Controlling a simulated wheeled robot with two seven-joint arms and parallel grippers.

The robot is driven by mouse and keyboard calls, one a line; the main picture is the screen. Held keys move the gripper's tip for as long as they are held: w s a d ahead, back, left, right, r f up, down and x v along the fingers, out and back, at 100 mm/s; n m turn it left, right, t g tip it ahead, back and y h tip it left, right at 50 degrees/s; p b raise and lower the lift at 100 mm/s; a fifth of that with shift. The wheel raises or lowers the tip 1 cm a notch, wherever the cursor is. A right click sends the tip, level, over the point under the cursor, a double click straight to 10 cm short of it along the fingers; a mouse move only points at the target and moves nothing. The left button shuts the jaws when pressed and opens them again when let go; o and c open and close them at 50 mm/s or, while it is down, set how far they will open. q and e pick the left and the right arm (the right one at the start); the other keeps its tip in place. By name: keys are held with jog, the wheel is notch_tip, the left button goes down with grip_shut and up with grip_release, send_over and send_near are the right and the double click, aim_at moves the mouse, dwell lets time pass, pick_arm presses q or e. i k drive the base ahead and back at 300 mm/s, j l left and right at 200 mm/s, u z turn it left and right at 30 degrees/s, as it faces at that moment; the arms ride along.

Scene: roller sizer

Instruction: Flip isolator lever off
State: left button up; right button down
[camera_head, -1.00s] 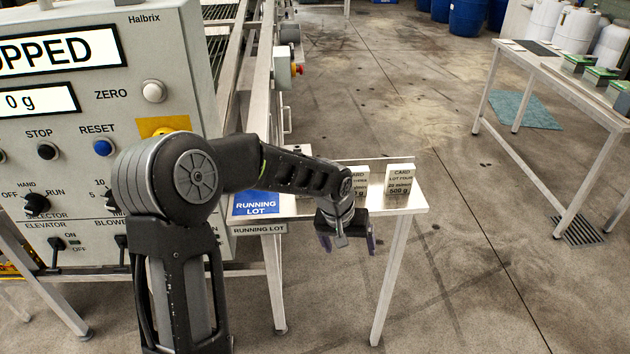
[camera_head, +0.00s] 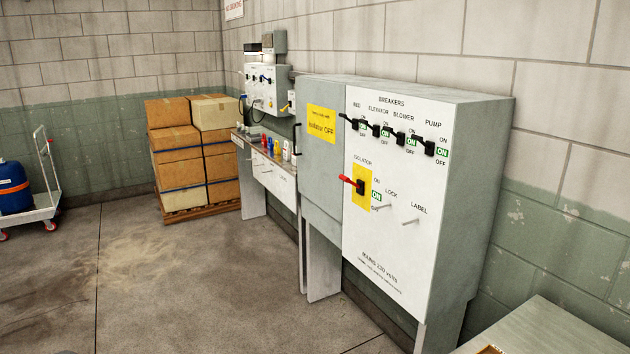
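The isolator lever (camera_head: 350,182) has a red handle on a black pivot. It sits on a yellow plate (camera_head: 362,198) on the white front of the breaker cabinet (camera_head: 400,230). The handle points left and slightly up. A green ON tag (camera_head: 376,197) shows beside it, with ON and OFF marks to its right. Pegs marked LOCK (camera_head: 382,206) and LABEL (camera_head: 410,221) are at its lower right. Neither of my grippers is in view now.
Several black breaker levers (camera_head: 400,138) with green ON tags line the cabinet's top. A grey door with a yellow sign (camera_head: 321,123) adjoins on the left. A table corner (camera_head: 550,335) is at bottom right. The floor (camera_head: 190,290) in front is clear.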

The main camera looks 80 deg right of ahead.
aim_at(345, 179)
jog(key=i, duration=0.45)
jog(key=z, duration=3.15)
